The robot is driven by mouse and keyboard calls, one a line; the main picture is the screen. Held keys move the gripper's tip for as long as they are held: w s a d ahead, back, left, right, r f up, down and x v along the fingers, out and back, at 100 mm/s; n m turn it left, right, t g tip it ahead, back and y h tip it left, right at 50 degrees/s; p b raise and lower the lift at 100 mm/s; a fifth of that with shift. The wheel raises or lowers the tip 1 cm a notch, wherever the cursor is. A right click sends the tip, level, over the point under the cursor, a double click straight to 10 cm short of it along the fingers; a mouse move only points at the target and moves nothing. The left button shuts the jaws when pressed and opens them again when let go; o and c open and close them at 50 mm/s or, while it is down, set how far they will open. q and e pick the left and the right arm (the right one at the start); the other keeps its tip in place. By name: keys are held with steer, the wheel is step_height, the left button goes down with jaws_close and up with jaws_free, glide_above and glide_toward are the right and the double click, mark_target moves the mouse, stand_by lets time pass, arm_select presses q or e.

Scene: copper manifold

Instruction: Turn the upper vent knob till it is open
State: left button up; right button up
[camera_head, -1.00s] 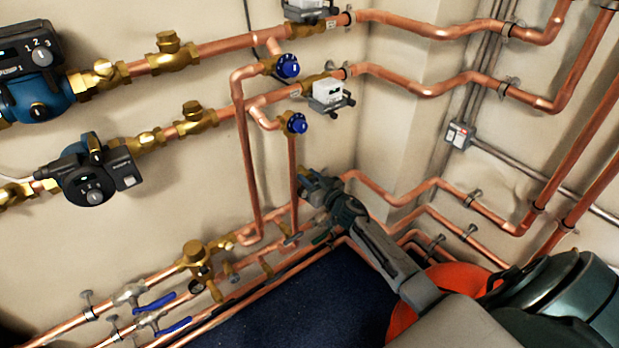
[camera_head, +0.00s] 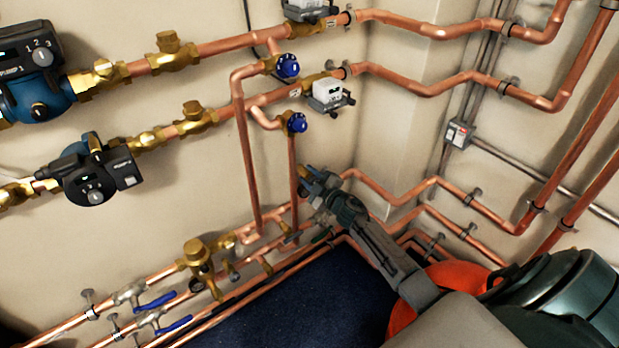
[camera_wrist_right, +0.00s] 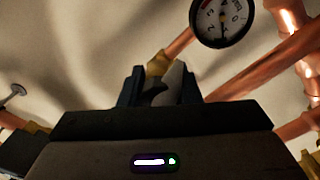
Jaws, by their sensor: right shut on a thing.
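My right gripper (camera_head: 308,180) is at the wall, low near the pipe corner, below the lower blue knob (camera_head: 297,123). In the right wrist view its dark fingers (camera_wrist_right: 162,86) are shut around a small grey part (camera_wrist_right: 177,82) at a brass fitting (camera_wrist_right: 157,66). This part looks like a vent knob, but the fingers hide much of it. I cannot tell its turn position or whether it is the upper one. My left gripper is not in view.
A round gauge (camera_wrist_right: 222,20) stands close to the right gripper in its wrist view. Copper pipes (camera_head: 247,165) run around my arm. Two pumps (camera_head: 95,180) are at the left. The dark blue floor (camera_head: 290,305) is clear below the pipes.

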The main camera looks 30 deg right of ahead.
steer(key=n, duration=0.3)
steer(key=shift+f, duration=0.1)
steer(key=n+b, duration=0.1)
steer(key=n, duration=0.1)
steer(key=shift+n, duration=1.2)
steer(key=shift+n+b, duration=0.4)
steer(key=shift+n, duration=0.8)
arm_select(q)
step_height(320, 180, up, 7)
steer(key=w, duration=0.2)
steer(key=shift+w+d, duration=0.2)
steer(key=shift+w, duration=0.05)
arm_select(e)
steer(key=shift+n, duration=1.1)
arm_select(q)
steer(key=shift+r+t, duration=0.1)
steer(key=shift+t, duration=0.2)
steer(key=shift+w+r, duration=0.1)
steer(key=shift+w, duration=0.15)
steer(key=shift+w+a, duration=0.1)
arm_select(e)
steer(key=o, duration=1)
steer(key=shift+c, duration=0.2)
